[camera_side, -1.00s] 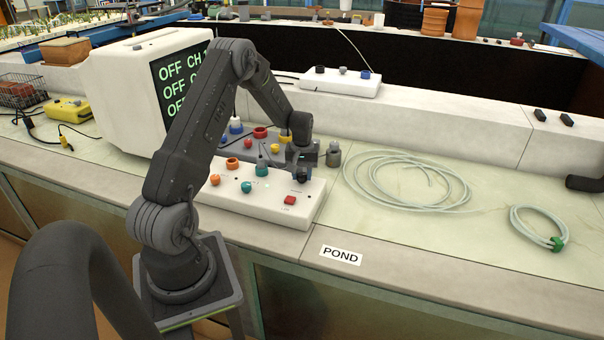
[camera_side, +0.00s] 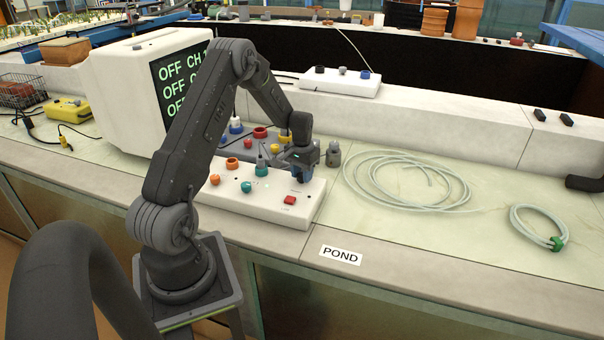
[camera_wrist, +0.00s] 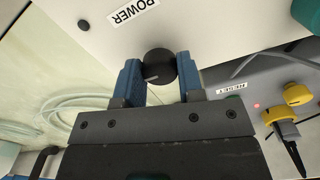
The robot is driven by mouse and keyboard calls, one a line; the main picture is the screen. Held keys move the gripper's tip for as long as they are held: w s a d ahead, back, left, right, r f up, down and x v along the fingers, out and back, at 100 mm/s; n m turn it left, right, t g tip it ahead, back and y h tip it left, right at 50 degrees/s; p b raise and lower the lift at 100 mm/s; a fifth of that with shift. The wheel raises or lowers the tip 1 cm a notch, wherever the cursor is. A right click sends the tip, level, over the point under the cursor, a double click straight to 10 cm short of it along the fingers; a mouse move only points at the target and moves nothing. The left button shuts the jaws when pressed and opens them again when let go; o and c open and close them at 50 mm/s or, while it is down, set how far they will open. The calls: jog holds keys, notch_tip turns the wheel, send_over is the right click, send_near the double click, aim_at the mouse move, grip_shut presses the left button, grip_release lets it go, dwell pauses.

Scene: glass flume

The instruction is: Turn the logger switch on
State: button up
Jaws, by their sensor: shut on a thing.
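A round black knob (camera_wrist: 159,67) with a pale pointer line sits on the white box beside a label reading POWER (camera_wrist: 133,12). In the wrist view my gripper (camera_wrist: 158,63) has its two blue fingers closed on either side of the knob. In the side view my gripper (camera_side: 301,174) is low over the right end of the white control box (camera_side: 255,209), and its fingers hide the knob there. The monitor (camera_side: 180,78) shows green lines beginning with OFF; my arm covers part of it.
A red button (camera_side: 290,200) sits close in front of my gripper. Orange and teal knobs (camera_side: 261,172) stand to the left. A grey panel with coloured knobs (camera_side: 260,133) lies behind. A coiled hose (camera_side: 405,182) lies to the right, with open bench around it.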

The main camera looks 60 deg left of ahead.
dwell(0.3)
jog(key=o, duration=0.9)
notch_tip(320, 180, up, 14)
jog(key=shift+f, duration=0.1)
